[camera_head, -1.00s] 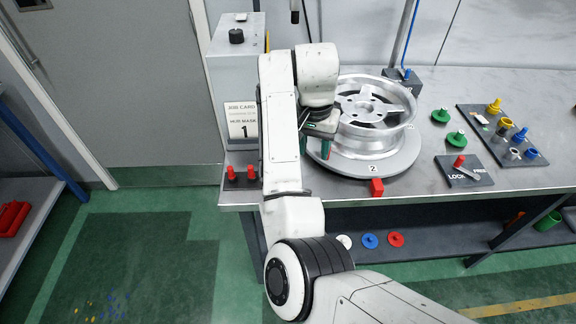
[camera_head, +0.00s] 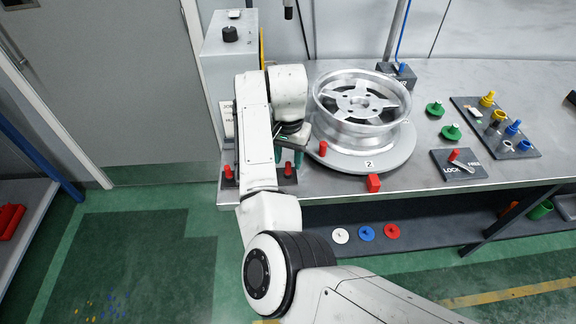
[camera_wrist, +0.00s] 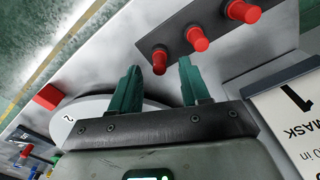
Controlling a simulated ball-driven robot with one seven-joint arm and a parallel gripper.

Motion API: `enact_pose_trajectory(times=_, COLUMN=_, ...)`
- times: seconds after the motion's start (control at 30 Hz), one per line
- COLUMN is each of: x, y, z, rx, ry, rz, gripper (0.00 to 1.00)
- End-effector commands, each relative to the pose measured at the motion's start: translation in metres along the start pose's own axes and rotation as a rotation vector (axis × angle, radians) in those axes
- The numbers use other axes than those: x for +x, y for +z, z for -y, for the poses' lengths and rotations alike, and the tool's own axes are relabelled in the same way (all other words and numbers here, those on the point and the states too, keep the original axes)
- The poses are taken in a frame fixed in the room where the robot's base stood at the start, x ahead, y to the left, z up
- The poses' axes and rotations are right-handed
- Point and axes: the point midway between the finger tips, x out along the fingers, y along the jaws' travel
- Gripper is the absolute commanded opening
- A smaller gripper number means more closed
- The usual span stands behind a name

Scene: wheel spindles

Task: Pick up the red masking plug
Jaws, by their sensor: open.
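Three red plugs stand upright on a dark plate (camera_wrist: 178,28) at the bench's front left. In the wrist view they are the near plug (camera_wrist: 159,62), the middle plug (camera_wrist: 197,39) and the far plug (camera_wrist: 244,11). My gripper (camera_wrist: 159,67) is open and empty, its green fingertips appearing on either side of the near plug but not closed on it. In the head view my gripper (camera_head: 288,157) is over the plate's right end. One plug (camera_head: 288,170) shows below the fingers and another (camera_head: 228,172) left of my arm, which hides the middle. A separate red plug (camera_head: 323,148) stands by the wheel.
The silver wheel (camera_head: 345,130) sits on a round turntable (camera_head: 385,161) right of my gripper. A red block (camera_head: 374,183) is at its front edge. A grey cabinet (camera_head: 222,58) and a job card (camera_wrist: 290,105) stand close behind the plate.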

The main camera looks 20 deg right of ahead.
Motion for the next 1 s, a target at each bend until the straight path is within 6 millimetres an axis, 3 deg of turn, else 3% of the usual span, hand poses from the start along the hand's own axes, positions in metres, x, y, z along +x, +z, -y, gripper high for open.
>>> enact_pose_trajectory(times=0.2, x=0.021, y=0.000, z=0.000, rx=0.000, ry=0.000, rz=0.000, gripper=0.46)
enact_pose_trajectory(times=0.43, x=0.023, y=0.000, z=0.000, rx=0.000, ry=-0.001, rz=-0.001, gripper=0.46)
enact_pose_trajectory(times=0.9, x=0.022, y=0.000, z=0.000, rx=0.000, ry=-0.001, rz=-0.001, gripper=0.02)
enact_pose_trajectory(times=1.0, x=0.022, y=0.000, z=0.000, rx=0.000, ry=-0.001, rz=-0.001, gripper=0.00)
